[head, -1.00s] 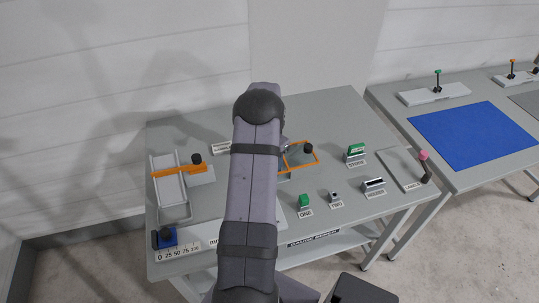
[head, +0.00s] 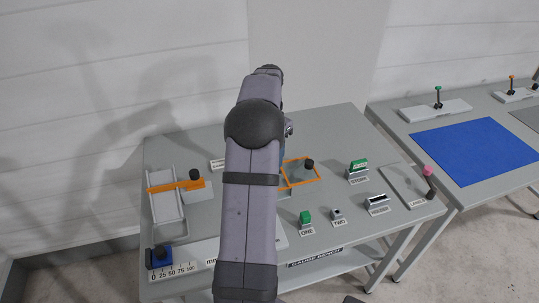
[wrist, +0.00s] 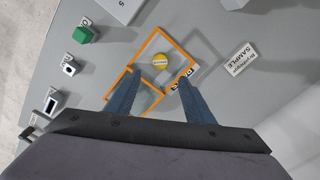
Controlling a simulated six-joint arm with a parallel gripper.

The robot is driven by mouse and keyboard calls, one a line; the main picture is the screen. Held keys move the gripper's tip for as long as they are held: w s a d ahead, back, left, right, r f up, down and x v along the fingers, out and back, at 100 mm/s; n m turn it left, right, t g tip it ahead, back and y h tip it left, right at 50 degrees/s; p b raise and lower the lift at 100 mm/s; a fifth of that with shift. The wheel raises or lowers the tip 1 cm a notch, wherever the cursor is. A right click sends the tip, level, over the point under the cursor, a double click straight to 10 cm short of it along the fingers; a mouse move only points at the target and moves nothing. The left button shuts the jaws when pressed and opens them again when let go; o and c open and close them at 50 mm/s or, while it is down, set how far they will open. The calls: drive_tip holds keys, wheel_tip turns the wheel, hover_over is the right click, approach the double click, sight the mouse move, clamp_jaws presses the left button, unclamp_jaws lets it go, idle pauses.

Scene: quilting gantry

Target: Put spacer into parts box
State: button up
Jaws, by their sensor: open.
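An orange-edged box (wrist: 180,46) with a label on its rim, seemingly the parts box, lies below my gripper in the wrist view. A round yellow piece (wrist: 160,60) sits inside its edges. I cannot tell for sure whether this piece is the spacer. My gripper (wrist: 158,76) is open, its two blue fingers apart over the box, with nothing between them. The yellow piece shows just beyond the fingertips. In the head view my arm hides the yellow piece and the fingers; part of the orange edging (head: 300,185) shows right of the arm.
A green block (head: 305,217) stands at label ONE, a small dark-holed block (head: 337,214) at TWO. A slotted block (head: 377,201) and a green-topped holder (head: 358,166) stand further right. A black knob (head: 309,163) rises at the orange edging. A grey tray (head: 168,212) lies left.

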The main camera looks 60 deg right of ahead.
drive_tip(key=w+a+n, duration=0.5)
drive_tip(key=w+a, duration=0.1)
drive_tip(key=a, duration=0.6)
drive_tip(key=w+a+n, duration=0.5)
drive_tip(key=w+a, duration=0.1)
drive_tip(key=a, duration=0.7)
drive_tip(key=s+a+f+n, duration=0.2)
drive_tip(key=s+a+n, duration=0.3)
drive_tip(key=a, duration=0.5)
drive_tip(key=s+a+f+n, duration=0.2)
drive_tip(key=s+a+n, duration=0.3)
drive_tip(key=a, duration=0.6)
drive_tip(key=shift+s+a+f+n, duration=0.15)
drive_tip(key=shift+s+a+n, duration=0.15)
drive_tip(key=shift+s, duration=0.15)
